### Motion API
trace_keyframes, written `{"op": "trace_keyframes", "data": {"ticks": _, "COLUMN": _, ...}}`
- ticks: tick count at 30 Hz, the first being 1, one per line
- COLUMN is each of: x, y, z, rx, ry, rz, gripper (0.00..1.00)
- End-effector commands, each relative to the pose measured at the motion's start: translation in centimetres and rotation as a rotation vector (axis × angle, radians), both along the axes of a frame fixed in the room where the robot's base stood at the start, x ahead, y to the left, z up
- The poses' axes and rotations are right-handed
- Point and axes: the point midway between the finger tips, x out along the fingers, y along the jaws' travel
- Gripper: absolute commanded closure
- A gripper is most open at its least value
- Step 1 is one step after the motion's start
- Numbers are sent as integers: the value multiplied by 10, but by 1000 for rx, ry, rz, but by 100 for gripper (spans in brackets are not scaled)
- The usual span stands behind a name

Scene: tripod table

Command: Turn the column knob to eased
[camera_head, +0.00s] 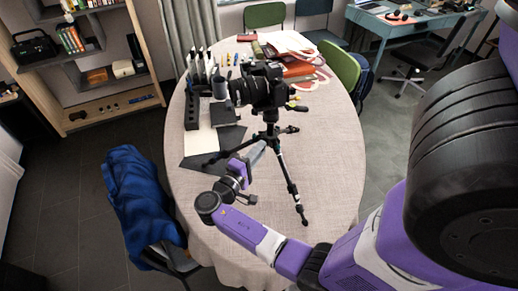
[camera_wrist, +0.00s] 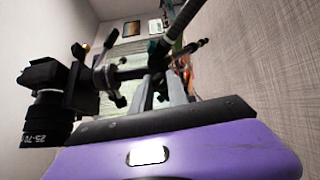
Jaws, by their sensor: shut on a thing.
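The black tripod (camera_head: 272,137) stands on the cloth-covered table with its legs spread. A black camera (camera_head: 262,88) with a long lens sits on its head. In the wrist view the tripod lies sideways, with the camera (camera_wrist: 48,95) at the left and the column (camera_wrist: 128,74) running right toward the legs. My gripper (camera_head: 261,146) reaches the column from the front left, just below the camera. In the wrist view its two grey fingers (camera_wrist: 158,80) are shut on a small part at the column, where the column knob is. The knob is mostly hidden by the fingers, and its setting cannot be read.
The oval table (camera_head: 335,185) holds a black pen rack (camera_head: 192,108), dark and pale sheets (camera_head: 200,140), and papers with folders (camera_head: 293,50) at the back. A tripod leg (camera_head: 293,190) stands close to my arm. A chair with a blue cloth (camera_head: 140,200) is at the left.

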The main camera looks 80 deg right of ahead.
Motion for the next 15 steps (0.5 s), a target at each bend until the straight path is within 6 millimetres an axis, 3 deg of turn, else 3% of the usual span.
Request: {"op": "trace_keyframes", "data": {"ticks": 15, "x": 1, "y": 0, "z": -1, "rx": 16, "ry": 48, "rz": 3, "gripper": 100}}
